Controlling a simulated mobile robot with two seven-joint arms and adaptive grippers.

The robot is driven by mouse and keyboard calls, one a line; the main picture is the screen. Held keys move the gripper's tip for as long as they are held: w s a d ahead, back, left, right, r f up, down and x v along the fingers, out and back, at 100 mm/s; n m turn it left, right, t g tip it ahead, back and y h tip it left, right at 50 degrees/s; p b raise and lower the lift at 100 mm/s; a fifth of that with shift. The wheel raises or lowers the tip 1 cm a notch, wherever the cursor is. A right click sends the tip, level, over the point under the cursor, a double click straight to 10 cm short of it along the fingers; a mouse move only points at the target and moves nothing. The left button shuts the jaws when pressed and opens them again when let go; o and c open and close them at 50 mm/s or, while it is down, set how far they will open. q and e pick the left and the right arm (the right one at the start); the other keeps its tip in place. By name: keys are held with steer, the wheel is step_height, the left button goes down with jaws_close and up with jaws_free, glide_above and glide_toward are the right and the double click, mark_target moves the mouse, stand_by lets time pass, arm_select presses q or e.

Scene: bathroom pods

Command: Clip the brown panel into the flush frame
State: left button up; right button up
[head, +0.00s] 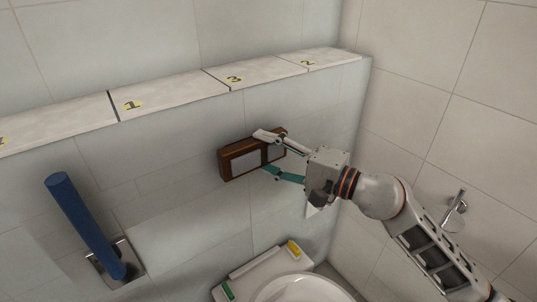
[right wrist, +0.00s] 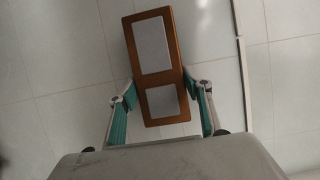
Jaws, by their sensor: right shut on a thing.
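The brown panel (head: 227,170) has a brown rim and two pale grey inset plates, one larger than the other. My right gripper (head: 267,152) is shut on it, with one finger along each long edge. The panel is in front of the tiled wall below the ledge, slightly tilted in the head view; I cannot tell whether it touches the wall. In the right wrist view the panel (right wrist: 176,75) sits between the green-padded fingers (right wrist: 160,95), its larger plate beyond the fingertips. I cannot make out the flush frame for certain; the panel and gripper cover part of the wall. My left gripper is not in view.
A ledge (head: 170,97) with yellow number labels runs above. A blue cylinder (head: 85,225) sticks out from a metal plate (head: 98,270) at the left. A toilet (head: 300,290) with a green and a yellow item is below. A metal fitting (head: 455,208) is on the right wall.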

steer(key=shift+w+a, duration=0.4)
steer(key=shift+w, duration=0.15)
steer(key=shift+w+a, duration=0.1)
steer(key=shift+w, duration=0.05)
steer(key=o, duration=1.3)
steer(key=shift+r, duration=0.1)
steer(key=shift+o, duration=0.2)
steer(key=v, duration=0.6)
steer(key=shift+d, duration=0.25)
steer(key=shift+s+d, duration=0.35)
steer(key=shift+s, duration=0.05)
